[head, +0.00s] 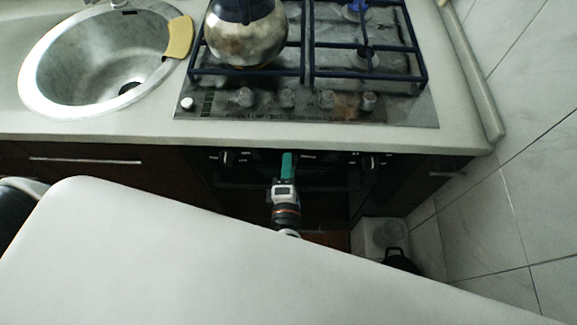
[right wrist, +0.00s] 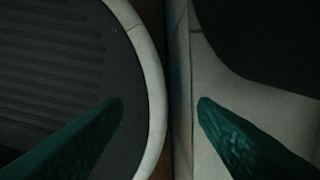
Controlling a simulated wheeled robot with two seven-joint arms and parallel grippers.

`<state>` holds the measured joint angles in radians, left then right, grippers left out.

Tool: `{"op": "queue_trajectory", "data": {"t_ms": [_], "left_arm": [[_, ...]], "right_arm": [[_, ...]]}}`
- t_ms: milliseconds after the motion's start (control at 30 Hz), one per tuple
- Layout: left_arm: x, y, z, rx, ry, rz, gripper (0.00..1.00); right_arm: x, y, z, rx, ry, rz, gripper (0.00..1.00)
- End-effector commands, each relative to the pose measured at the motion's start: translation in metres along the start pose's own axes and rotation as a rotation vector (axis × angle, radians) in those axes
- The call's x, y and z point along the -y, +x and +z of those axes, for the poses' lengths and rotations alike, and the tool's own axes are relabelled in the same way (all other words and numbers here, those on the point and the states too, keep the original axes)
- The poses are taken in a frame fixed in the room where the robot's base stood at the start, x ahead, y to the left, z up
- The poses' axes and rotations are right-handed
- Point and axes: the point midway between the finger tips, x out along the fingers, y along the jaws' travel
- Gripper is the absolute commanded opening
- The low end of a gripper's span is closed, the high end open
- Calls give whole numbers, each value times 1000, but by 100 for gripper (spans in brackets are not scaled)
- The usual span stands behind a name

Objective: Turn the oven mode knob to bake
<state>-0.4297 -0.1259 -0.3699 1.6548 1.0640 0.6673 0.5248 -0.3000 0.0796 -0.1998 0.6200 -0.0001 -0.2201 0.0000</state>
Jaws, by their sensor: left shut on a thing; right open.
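The oven's dark front panel sits under the counter edge in the head view. A left knob (head: 227,157) and a right knob (head: 370,162) show on it. My left gripper (head: 287,162), with green fingers, is at the panel between these two knobs. It is shut on an oven knob that its fingers hide, so the knob's pointer and the mode marks cannot be read. My right gripper (right wrist: 160,108) shows only in the right wrist view, with its two green fingers apart and nothing between them.
Above the oven is a gas hob (head: 408,113) with its own row of knobs and a metal kettle (head: 245,35). A round sink (head: 60,70) with a yellow sponge-like piece (head: 179,38) is at left. A tiled wall (head: 520,150) bounds the right side.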

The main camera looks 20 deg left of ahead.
Motion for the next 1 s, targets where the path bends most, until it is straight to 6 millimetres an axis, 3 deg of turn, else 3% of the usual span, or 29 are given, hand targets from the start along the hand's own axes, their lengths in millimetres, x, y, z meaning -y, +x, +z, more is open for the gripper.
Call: {"op": "queue_trajectory", "data": {"t_ms": [167, 200, 333, 667, 767, 1000], "left_arm": [[-5, -2, 1, -1, -1, 11, 11], [-5, -2, 1, -1, -1, 11, 35], [-4, -2, 0, -1, 0, 9, 53], [-2, -5, 0, 0, 0, 5, 53], [-4, -17, 1, 0, 0, 7, 53], [-4, -68, 1, 0, 0, 8, 53]], "right_arm": [[0, 0, 0, 0, 0, 0, 53], [0, 0, 0, 0, 0, 0, 53], [0, 0, 0, 0, 0, 0, 53], [0, 1, 0, 0, 0, 0, 53], [0, 3, 0, 0, 0, 0, 53], [0, 12, -1, 0, 0, 0, 53]]}}
